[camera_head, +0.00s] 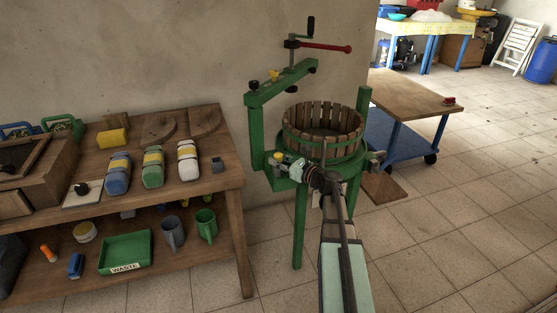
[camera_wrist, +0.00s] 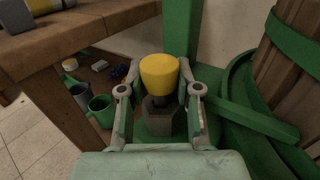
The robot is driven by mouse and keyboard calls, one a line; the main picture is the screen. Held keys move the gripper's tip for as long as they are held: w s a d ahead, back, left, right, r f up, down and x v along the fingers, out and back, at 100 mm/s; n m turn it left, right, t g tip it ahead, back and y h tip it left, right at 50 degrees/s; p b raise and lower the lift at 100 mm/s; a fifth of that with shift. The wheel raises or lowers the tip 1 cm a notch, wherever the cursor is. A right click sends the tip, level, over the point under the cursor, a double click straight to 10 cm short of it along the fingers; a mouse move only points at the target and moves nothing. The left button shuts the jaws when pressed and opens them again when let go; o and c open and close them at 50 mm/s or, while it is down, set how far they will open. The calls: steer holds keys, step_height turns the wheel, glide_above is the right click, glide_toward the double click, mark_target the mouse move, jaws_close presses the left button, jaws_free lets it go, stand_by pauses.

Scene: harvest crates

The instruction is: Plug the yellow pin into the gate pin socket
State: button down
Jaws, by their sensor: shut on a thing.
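My gripper (camera_wrist: 159,68) is shut on the yellow pin (camera_wrist: 159,78), with a finger on either side of its yellow head. In the wrist view a short dark shaft shows below the head, lined up with a grey block (camera_wrist: 157,124) on the green frame, which looks like the gate pin socket. I cannot tell how far the shaft is in the block. In the head view my gripper (camera_head: 290,165) is at the left front of the green press, just below the wooden slatted basket (camera_head: 324,128). A small bit of yellow shows there, and the socket is not clear.
The green press frame (camera_head: 257,140) rises close beside my gripper. A wooden bench (camera_head: 232,178) stands left with bottles, mugs and a green waste tray (camera_head: 125,252). A wooden-topped cart (camera_head: 415,93) is behind right. The tiled floor at right is clear.

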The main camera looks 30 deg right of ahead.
mark_target(279, 155)
stand_by(0.3)
steer(key=shift+r+p, duration=1.5)
steer(key=shift+r, duration=0.1)
steer(key=shift+p, duration=0.5)
stand_by(1.0)
steer(key=shift+f+b, duration=0.85)
steer(key=shift+f, duration=0.9)
steer(key=c, duration=0.7)
jaws_free()
steer(key=shift+s, duration=0.1)
steer(key=v, duration=1.2)
steer(key=shift+r, duration=0.1)
